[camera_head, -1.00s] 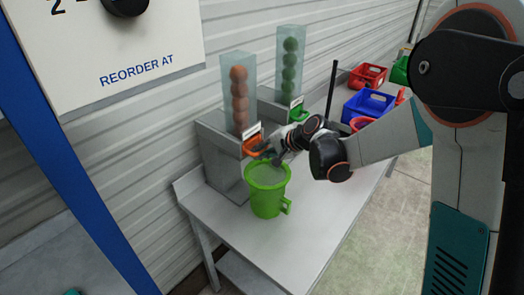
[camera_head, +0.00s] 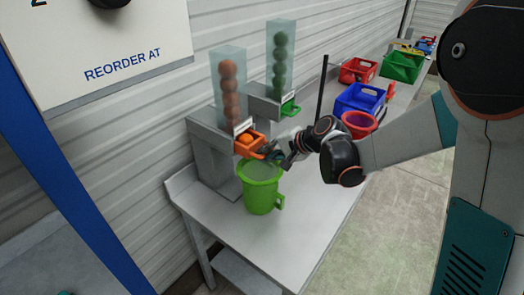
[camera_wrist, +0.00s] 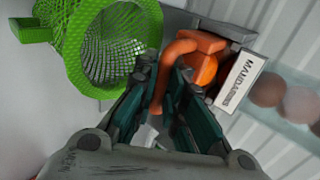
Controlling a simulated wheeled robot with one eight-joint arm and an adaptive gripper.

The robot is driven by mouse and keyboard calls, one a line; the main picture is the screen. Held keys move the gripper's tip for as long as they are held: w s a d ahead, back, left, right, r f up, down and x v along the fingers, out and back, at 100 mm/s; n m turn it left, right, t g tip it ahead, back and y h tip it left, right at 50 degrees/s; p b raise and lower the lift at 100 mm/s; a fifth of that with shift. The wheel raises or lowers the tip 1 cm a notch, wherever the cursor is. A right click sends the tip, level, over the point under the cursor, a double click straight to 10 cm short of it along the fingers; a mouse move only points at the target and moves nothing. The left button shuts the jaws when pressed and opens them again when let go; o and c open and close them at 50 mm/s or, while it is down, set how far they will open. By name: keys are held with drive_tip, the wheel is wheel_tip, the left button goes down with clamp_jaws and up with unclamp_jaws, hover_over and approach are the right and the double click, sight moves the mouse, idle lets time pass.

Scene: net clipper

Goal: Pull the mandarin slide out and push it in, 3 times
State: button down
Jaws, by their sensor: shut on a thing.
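The orange mandarin slide (camera_head: 262,150) stands out from the front of the left dispenser (camera_head: 212,155), under a clear tube of stacked mandarins (camera_head: 230,90). A mandarin (camera_wrist: 204,69) sits in the slide, next to the white MANDARINS label (camera_wrist: 240,82) in the wrist view. My gripper (camera_wrist: 163,68) is shut on the slide's curved orange handle (camera_wrist: 170,62). In the head view my gripper (camera_head: 275,153) is at the slide's front end. A green mesh-walled bucket (camera_head: 261,195) stands below the slide; it also shows in the wrist view (camera_wrist: 73,45).
A second dispenser with a tube of green fruit (camera_head: 281,65) and a green slide (camera_head: 291,109) stands behind. A dark upright pole (camera_head: 322,88), a blue crate (camera_head: 362,98) and a red basket (camera_head: 358,122) are further along the table. The table front (camera_head: 270,245) is clear.

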sight(258, 145)
drive_tip(key=s+d, duration=0.1)
drive_tip(key=d, duration=0.1)
drive_tip(key=s+d, duration=0.2)
drive_tip(key=shift+s+d, duration=0.1)
idle(0.5)
idle(0.6)
drive_tip(key=shift+w+a+b, duration=0.25)
drive_tip(key=shift+w+a, duration=0.85)
drive_tip(key=shift+a, duration=0.25)
drive_tip(key=shift+w+a+b, duration=0.3)
drive_tip(key=shift+w+a, duration=0.75)
drive_tip(key=shift+a, duration=0.35)
drive_tip(key=shift+w+a+b, duration=0.25)
drive_tip(key=shift+w+a, duration=0.85)
drive_tip(key=shift+a, duration=0.25)
drive_tip(key=shift+d, duration=0.1)
drive_tip(key=s+d, duration=0.6)
drive_tip(key=d, duration=0.2)
drive_tip(key=shift+s+b, duration=0.2)
drive_tip(key=shift+b, duration=0.1)
